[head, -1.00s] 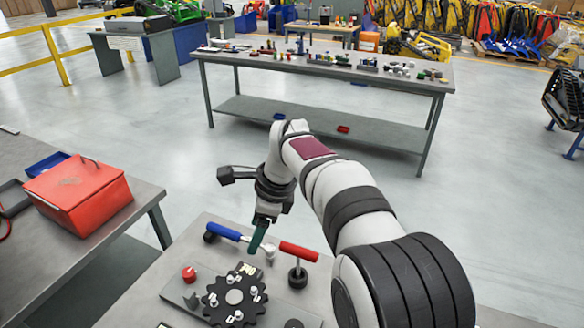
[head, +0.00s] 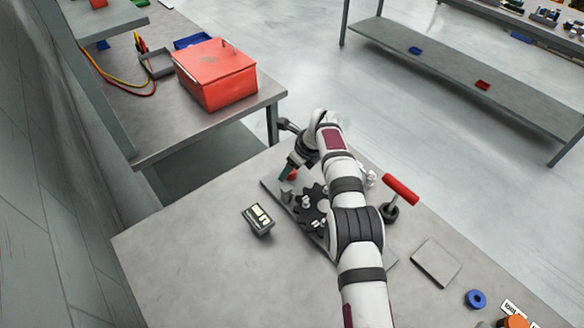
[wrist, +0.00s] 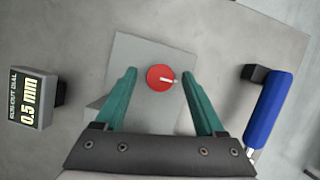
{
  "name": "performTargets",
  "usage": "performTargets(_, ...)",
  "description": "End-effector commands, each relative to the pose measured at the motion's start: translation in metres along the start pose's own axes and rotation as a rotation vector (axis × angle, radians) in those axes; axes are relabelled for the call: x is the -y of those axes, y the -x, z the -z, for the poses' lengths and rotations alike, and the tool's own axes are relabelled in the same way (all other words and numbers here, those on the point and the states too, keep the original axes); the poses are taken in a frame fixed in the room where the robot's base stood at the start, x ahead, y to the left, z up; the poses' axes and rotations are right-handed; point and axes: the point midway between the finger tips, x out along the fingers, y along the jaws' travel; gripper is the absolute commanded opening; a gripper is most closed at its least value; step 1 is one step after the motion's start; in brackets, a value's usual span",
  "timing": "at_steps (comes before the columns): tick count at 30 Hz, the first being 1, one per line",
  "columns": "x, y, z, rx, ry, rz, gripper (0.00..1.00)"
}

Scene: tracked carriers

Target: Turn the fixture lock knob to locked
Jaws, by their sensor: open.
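The red lock knob (wrist: 160,78), round with a pale pointer line, sits on a grey plate (wrist: 130,50) in the wrist view. The pointer aims to the right. In the head view the knob (head: 292,175) shows partly behind my gripper (head: 287,172). My gripper (wrist: 160,92) is open, with one teal finger on each side of the knob in the wrist view. I see no contact with the knob, and the height between them is hard to judge.
A blue-handled lever (wrist: 268,108) stands right of the knob. A run-out dial (wrist: 35,97) stands left; it also shows in the head view (head: 258,218). A black sprocket (head: 313,205) and red-handled lever (head: 401,190) are near my arm. The bench's left front is clear.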

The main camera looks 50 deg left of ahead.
Motion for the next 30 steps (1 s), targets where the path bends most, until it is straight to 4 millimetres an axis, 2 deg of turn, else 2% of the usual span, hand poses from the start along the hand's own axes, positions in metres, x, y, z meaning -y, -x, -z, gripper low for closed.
performTargets(8,0.0,-0.0034,0.0001,0.0,0.0,0.0,0.72)
performTargets(11,0.0,-0.0032,0.0001,0.0,0.0,0.001,0.57)
performTargets(18,0.0,-0.003,0.0001,0.0,0.0,0.0,0.14)
performTargets(21,0.0,-0.003,0.0002,-0.001,0.0,0.0,0.0)
performTargets(30,0.002,-0.0041,-0.0006,0.001,0.065,-0.024,0.0)
